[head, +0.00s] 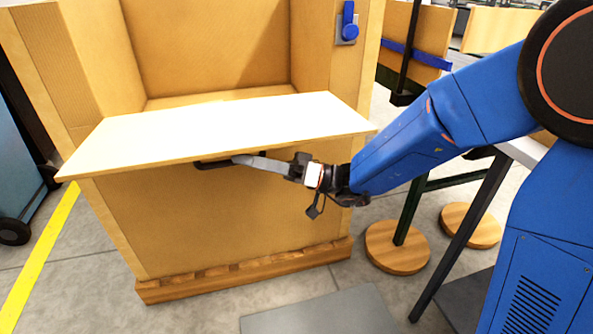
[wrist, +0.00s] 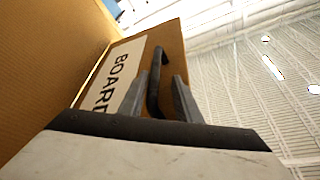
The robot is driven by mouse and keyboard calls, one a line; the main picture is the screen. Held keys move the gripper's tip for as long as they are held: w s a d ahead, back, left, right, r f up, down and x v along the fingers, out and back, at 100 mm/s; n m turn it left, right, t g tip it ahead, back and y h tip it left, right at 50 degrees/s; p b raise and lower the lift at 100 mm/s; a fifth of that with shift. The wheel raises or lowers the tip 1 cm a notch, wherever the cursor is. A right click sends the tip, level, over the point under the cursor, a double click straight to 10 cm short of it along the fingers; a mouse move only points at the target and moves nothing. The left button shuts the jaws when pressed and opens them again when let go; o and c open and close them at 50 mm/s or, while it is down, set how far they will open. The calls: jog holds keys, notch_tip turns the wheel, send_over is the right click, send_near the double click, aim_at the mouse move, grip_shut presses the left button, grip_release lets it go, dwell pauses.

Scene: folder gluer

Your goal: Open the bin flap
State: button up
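The bin (head: 222,225) is a large cardboard box with an open front above its lower wall. Its flap (head: 225,130) is folded outward and lies about level, its pale top face up. A dark bar handle (head: 212,165) sits on the flap's underside, partly hidden by the flap edge and my fingers. My gripper (head: 245,161) is under the flap at the handle. In the wrist view the handle (wrist: 154,88) runs between my two fingers (wrist: 160,98), which stand apart with a gap beside it. A label reading "BOARD" (wrist: 116,80) shows on the flap's underside.
The bin stands on a wooden pallet (head: 245,272). A blue latch-like fitting (head: 348,22) is on its right post. A table leg (head: 460,235) and round wooden stand bases (head: 397,248) are to the right. A grey plate (head: 320,312) lies on the floor in front.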

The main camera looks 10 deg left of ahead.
jog(key=v, duration=1.3)
jog(key=shift+d, duration=0.35)
jog(key=shift+w+f, duration=0.1)
